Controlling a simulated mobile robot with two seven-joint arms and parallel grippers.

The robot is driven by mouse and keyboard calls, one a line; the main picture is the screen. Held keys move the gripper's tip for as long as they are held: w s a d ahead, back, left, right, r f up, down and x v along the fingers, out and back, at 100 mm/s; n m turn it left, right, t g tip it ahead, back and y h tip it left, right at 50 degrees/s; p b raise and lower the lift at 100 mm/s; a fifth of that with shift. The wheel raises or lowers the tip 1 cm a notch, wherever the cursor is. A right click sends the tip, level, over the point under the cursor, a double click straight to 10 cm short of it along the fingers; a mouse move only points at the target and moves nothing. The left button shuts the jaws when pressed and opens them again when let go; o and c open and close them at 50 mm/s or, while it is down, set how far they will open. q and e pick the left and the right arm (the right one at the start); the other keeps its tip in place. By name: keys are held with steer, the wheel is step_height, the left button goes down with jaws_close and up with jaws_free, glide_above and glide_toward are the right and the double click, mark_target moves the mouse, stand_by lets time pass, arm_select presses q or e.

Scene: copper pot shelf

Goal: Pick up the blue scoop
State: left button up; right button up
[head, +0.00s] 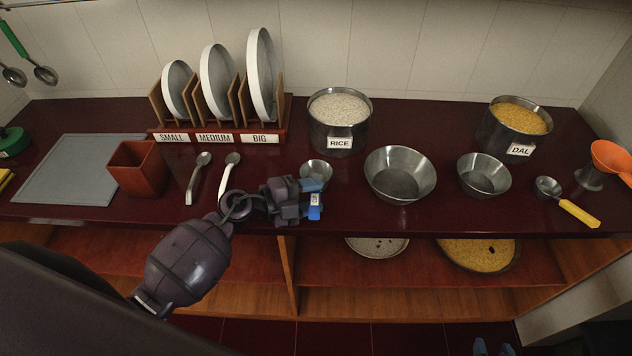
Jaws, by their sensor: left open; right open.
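The blue scoop's small metal bowl (317,171) stands on the dark red counter, just beyond my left gripper. A bright blue piece at the gripper's front seems to be its handle, mostly hidden by the fingers. My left gripper (313,197) is open at the handle, with its fingers pointing right. I cannot tell whether the fingers touch the handle. My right gripper (493,348) shows only its blue-grey tips at the bottom edge, low in front of the counter and far from the scoop; it is open.
A rice pot (339,121) stands behind the scoop, and a wide metal bowl (400,175) is close to its right. Two spoons (228,172) lie left of my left gripper. A yellow-handled scoop (567,204) lies at the right. Lower shelves run under the counter's front edge.

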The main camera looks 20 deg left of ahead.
mark_target(312, 193)
arm_select(q)
steer(key=shift+c, duration=0.5)
steer(key=c, duration=0.7)
jaws_close()
step_height(312, 193, up, 9)
steer(key=p, duration=0.3)
steer(key=shift+r, duration=0.5)
arm_select(e)
steer(key=r, duration=0.3)
steer(key=shift+s+d+r, duration=0.1)
steer(key=shift+s+r, duration=0.1)
